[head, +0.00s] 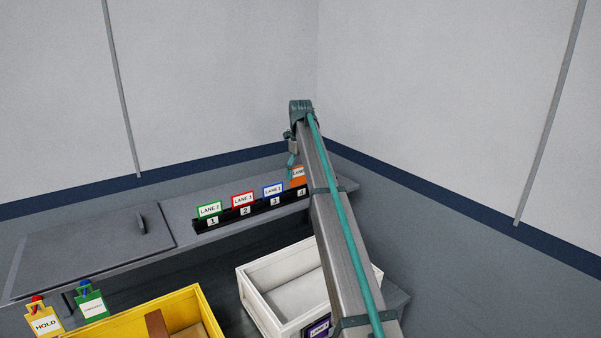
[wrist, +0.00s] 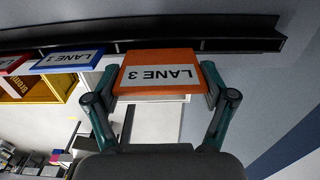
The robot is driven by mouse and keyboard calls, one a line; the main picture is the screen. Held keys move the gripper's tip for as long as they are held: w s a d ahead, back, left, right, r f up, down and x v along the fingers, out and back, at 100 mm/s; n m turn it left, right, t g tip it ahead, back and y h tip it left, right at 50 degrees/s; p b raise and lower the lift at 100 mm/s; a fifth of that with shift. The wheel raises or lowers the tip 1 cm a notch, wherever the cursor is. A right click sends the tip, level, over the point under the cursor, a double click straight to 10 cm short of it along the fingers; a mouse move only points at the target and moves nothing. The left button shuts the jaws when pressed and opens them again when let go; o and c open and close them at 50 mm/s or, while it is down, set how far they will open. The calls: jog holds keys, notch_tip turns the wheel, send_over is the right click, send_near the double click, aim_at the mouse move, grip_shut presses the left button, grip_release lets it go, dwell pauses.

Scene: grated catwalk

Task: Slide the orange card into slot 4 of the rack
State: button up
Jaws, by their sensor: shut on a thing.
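The orange card (wrist: 158,55), with a white label reading LANE 3, is held between the two fingers of my gripper (wrist: 160,80) in the wrist view. In the head view the orange card (head: 299,182) stands at the right end of the black rack (head: 250,208), just above and behind the number 4 tag (head: 301,192). My gripper (head: 291,162) is above it, partly hidden by my arm. I cannot tell whether the card's lower edge is inside slot 4. The rack's dark rail (wrist: 235,44) runs beyond the card in the wrist view.
A green card (head: 209,210), a red card (head: 242,199) and a blue card (head: 273,191) stand in slots 1, 2 and 3. The blue card (wrist: 68,60) is close beside my gripper. A white crate (head: 262,305) and a yellow crate (head: 120,325) are in front of the shelf.

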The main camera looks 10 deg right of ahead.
jog(key=shift+f, duration=0.2)
jog(key=shift+f+b, duration=0.45)
jog(key=shift+f, duration=1.3)
jog(key=o, duration=0.9)
jog(key=shift+r+p, duration=0.6)
jog(key=shift+r, duration=3.4)
